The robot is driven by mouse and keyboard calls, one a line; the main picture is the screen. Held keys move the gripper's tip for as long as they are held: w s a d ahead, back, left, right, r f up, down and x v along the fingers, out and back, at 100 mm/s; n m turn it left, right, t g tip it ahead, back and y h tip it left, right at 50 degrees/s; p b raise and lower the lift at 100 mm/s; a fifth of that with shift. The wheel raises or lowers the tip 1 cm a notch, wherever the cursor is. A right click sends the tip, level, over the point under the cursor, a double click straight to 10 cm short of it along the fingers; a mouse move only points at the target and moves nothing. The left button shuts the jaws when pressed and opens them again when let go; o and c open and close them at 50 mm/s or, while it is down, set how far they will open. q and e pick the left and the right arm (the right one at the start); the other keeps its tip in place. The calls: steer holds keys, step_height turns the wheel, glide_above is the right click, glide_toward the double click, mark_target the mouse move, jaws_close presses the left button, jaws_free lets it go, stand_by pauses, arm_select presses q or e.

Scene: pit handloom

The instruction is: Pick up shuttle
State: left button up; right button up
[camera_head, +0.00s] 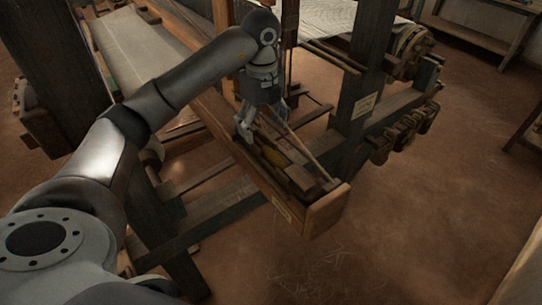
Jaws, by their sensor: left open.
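A narrow wooden shuttle box (325,212) with a small label sticks out at the end of the loom's beam. A slim yellowish-brown piece that looks like the shuttle (275,157) lies inside it, partly in shadow. My left gripper (258,124) points down over the box, just behind this piece. Its jaws are open. One pale finger shows near the box's front wall; the other is partly hidden. I cannot tell whether a finger touches the shuttle. My right gripper is not in view.
A brown block (301,178) sits in the box near its end. A dark loom post (362,105) stands close to the right of the box. Stretched cloth (135,55) lies at upper left. The earthen floor (420,215) is clear at lower right.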

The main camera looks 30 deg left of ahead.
mark_target(264, 145)
arm_select(q)
steer(key=shift+w+f, duration=0.1)
steer(key=shift+f, duration=0.4)
steer(key=shift+w+d+f, duration=0.1)
steer(key=shift+f, duration=0.1)
steer(key=shift+f+p, duration=0.8)
steer(key=shift+f, duration=0.05)
steer(key=shift+a+f+p, duration=0.25)
steer(key=shift+f+p, duration=0.2)
steer(key=shift+f, duration=1.3)
steer(key=shift+w, duration=0.1)
steer(key=c, duration=1.1)
steer(key=shift+c, duration=0.9)
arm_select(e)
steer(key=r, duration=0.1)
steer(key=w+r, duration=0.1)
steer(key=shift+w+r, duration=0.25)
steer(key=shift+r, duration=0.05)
